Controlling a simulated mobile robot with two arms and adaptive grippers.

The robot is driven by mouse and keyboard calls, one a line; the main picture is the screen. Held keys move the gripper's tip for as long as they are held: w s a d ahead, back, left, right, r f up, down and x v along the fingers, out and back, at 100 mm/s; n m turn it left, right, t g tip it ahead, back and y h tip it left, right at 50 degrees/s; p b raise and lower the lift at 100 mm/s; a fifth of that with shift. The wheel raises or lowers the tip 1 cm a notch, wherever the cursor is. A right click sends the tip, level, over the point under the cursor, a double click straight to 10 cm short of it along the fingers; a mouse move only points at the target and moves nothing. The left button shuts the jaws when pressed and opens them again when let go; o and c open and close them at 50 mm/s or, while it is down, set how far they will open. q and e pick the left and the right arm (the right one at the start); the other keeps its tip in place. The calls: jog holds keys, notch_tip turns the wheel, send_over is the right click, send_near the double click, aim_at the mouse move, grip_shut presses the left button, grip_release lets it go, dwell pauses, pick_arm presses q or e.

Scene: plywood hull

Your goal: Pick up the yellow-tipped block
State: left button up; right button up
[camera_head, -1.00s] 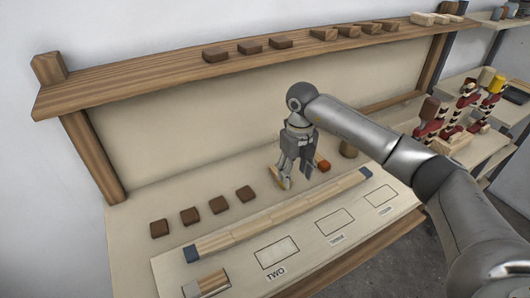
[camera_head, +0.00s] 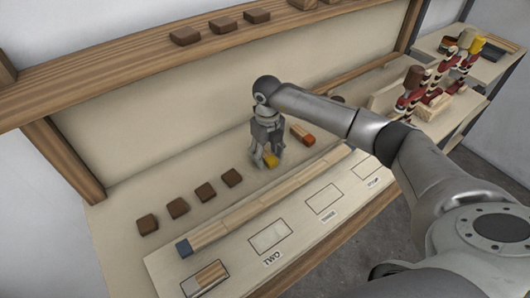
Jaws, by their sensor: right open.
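The yellow-tipped block (camera_head: 271,160) lies on the bench, its yellow end showing below my right gripper. The rest of the block is hidden behind the gripper. My right gripper (camera_head: 267,162) is open and points down at the block, with a fingertip to each side of the yellow end in the picture. I cannot tell whether the fingers touch it. My left gripper is not in view.
An orange-tipped block (camera_head: 301,134) lies close right of the gripper. Several dark brown blocks (camera_head: 178,208) line up to the left. A long wooden strip (camera_head: 262,198) and a board with labelled outlines (camera_head: 226,254) lie in front. A shelf (camera_head: 120,66) runs above.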

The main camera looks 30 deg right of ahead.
jog(key=c, duration=1)
jog(key=shift+c, duration=0.4)
